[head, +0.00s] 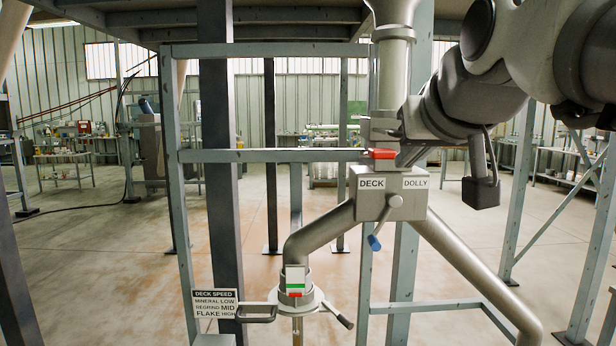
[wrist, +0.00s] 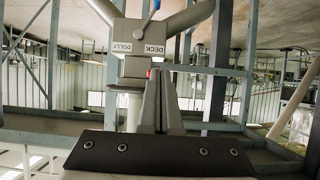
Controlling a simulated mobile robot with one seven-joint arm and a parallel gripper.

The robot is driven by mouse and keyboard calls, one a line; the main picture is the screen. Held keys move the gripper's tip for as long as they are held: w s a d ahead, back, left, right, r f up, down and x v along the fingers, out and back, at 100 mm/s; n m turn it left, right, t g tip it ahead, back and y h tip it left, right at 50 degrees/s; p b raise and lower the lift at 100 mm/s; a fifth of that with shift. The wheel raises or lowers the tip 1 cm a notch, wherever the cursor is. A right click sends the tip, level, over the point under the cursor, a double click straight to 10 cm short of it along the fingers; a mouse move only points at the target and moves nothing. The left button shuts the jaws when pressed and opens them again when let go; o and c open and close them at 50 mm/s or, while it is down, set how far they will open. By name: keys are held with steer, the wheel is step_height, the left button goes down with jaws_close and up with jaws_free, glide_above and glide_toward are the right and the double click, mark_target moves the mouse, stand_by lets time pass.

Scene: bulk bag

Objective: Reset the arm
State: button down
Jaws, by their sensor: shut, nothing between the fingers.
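My arm comes in from the upper right in the head view. My gripper (head: 408,154) is just above and in front of the grey diverter box (head: 366,205), close to a red block (head: 382,153) on its top. In the wrist view, which is upside down, my gripper (wrist: 157,78) has its two grey fingers together with nothing between them. The box, labelled DECK and DOLLY, shows beyond the fingers (wrist: 133,66). I cannot tell whether the fingertips touch anything.
A lever with a blue grip (head: 374,242) hangs at the box front. Two pipes branch down, the left one to a collar with handles (head: 297,300). A DECK SPEED sign (head: 215,304) stands left. Steel frame posts (head: 220,180) surround this. Open floor (head: 100,260) lies left.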

steer(key=s+f+g, duration=0.2)
steer(key=s+f, duration=0.3)
steer(key=f, duration=0.4)
steer(key=s+f+g, duration=0.2)
steer(key=s+f, duration=0.3)
steer(key=f, duration=0.5)
steer(key=s+f+g, duration=0.2)
steer(key=s+f, duration=0.3)
steer(key=f, duration=0.5)
steer(key=shift+s+a+f+g, duration=0.15)
steer(key=shift+a+f+g, duration=0.1)
steer(key=shift+g, duration=0.15)
stand_by(0.5)
